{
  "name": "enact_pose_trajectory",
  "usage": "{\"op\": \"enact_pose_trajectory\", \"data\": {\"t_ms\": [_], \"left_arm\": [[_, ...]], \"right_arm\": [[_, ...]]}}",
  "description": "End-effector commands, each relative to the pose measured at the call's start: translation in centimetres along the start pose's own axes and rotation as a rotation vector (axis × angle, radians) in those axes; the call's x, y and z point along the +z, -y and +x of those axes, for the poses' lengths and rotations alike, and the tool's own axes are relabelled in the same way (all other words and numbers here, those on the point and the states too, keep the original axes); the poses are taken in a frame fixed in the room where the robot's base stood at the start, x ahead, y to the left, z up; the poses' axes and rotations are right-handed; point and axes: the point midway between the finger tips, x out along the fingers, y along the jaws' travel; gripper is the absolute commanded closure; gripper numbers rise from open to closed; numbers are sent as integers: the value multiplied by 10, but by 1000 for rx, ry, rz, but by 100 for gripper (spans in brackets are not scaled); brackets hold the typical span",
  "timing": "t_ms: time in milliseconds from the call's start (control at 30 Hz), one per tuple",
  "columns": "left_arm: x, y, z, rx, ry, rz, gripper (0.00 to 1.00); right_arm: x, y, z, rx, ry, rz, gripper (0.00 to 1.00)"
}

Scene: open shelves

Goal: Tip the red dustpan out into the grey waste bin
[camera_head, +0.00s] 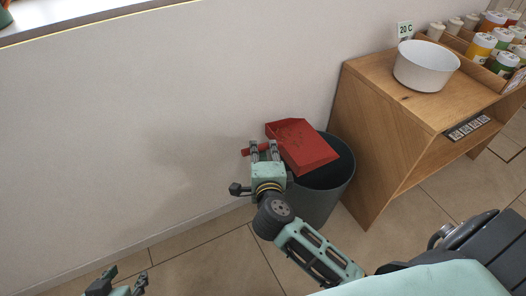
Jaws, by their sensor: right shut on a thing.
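The red dustpan (305,150) is over the left part of the grey waste bin's mouth. Its short red handle sticks out on the left. My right gripper (262,151) is shut on that handle, left of the bin. The grey waste bin (318,203) stands on the floor between the wall and the wooden shelf unit. Its dark inside shows only on the right, so I cannot see what is in it. Faint dark marks show on the pan, and I cannot tell whether it holds anything. My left gripper (121,287) is open and empty at the bottom left, partly cut off.
A wooden shelf unit (384,150) stands close to the bin's right. A white bowl (425,72), a "20 C" sign (405,30) and several jars (482,46) are on it. A plain wall (150,110) runs behind. Tiled floor left of the bin is clear.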

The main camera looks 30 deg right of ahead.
Motion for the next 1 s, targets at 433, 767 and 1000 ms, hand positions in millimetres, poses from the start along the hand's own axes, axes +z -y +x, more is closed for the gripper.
{"op": "enact_pose_trajectory", "data": {"t_ms": [433,767,1000], "left_arm": [[-27,-3,4,7,-120,2,60],[-47,-6,4,12,-207,3,60],[-61,-8,3,16,-270,4,60]], "right_arm": [[-2,-4,1,-2,0,-1,100],[-2,-6,2,-2,1,-1,100],[-3,-9,3,-2,1,-1,100]]}}
